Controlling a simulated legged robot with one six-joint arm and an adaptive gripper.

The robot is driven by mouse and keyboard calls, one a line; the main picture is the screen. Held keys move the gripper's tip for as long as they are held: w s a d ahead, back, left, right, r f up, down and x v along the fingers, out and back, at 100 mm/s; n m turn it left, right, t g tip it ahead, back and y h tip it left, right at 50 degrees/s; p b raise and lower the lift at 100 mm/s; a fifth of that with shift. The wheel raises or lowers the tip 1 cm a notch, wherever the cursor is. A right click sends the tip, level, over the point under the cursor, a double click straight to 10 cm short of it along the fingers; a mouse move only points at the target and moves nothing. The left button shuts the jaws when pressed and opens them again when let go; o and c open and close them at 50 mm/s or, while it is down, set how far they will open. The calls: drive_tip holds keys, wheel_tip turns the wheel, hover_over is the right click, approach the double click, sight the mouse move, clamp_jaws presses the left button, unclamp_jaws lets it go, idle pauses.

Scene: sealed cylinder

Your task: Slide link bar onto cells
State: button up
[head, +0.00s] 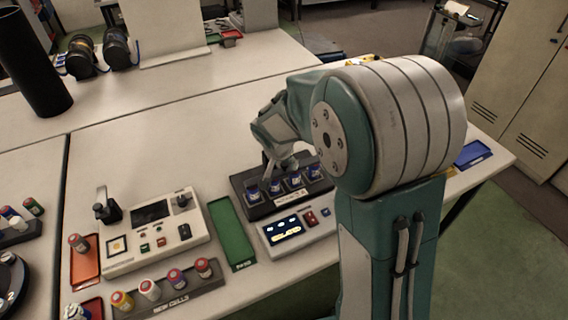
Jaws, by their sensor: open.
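Several blue-and-white cells (275,186) stand upright in a row in a black holder (262,211) in the middle of the bench. My gripper (277,166) is just above and behind the row, with its fingers pointing down. It is open; its fingertips are small and partly merged with the holder behind them. I cannot make out a separate link bar; it may be hidden by my gripper or arm. My large arm joint covers the area right of the holder.
A panel with a lit display (285,232) stands in front of the holder. A tall black cylinder (32,62) stands at far left. The bench behind the holder is clear.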

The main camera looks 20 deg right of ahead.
drive_tip(key=v, duration=1.1)
drive_tip(key=shift+s, duration=0.1)
drive_tip(key=s+d+r+n+t+y, duration=0.1)
drive_tip(key=s+r+n, duration=0.2)
drive_tip(key=s, duration=0.8)
drive_tip(key=s+d+r+n+t+y, duration=0.1)
drive_tip(key=s+d+r+n, duration=0.1)
drive_tip(key=s, duration=0.9)
drive_tip(key=shift+r+n+y, duration=0.3)
drive_tip(key=shift+r+n, duration=0.15)
drive_tip(key=shift+n, duration=0.45)
